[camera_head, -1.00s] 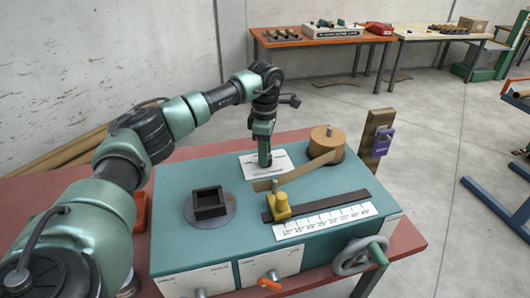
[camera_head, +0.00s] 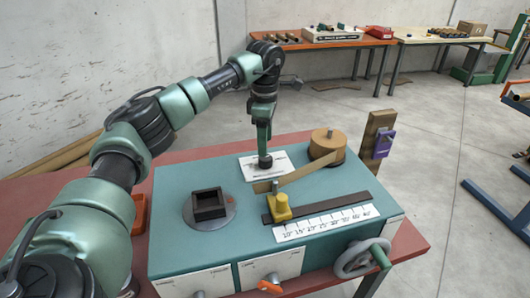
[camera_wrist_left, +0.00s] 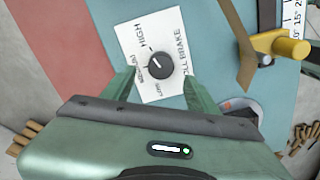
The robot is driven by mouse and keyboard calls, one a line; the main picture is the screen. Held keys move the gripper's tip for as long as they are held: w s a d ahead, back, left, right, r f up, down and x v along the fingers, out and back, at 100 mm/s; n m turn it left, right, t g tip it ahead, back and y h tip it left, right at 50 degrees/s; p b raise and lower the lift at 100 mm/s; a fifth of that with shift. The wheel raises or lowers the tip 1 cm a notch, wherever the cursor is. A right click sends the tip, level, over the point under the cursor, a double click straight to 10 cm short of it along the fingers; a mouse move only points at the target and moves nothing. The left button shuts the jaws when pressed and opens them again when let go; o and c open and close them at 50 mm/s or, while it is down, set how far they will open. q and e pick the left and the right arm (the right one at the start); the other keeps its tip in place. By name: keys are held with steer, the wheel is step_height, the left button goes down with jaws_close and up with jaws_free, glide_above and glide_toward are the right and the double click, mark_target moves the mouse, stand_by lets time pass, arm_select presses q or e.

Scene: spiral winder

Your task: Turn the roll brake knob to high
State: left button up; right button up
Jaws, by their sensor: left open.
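The roll brake knob (camera_wrist_left: 160,66) is a round black knob on a white label plate (camera_wrist_left: 160,28) with printed words, HIGH among them. In the left wrist view a white mark on the knob points up and to the left; I cannot tell exactly which setting it meets. In the head view the knob (camera_head: 265,161) stands on the teal machine top. My left gripper (camera_head: 264,148) points down just above it. My right gripper is not in view.
A brown roll (camera_head: 327,146) with a paper strip stands right of the knob. A yellow block (camera_head: 282,208) sits by a dark bar and a scale (camera_head: 325,223). A black square holder (camera_head: 208,205) is at the left. A handwheel (camera_head: 360,260) is at the front.

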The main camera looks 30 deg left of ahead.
arm_select(q)
steer(key=shift+r, duration=1.5)
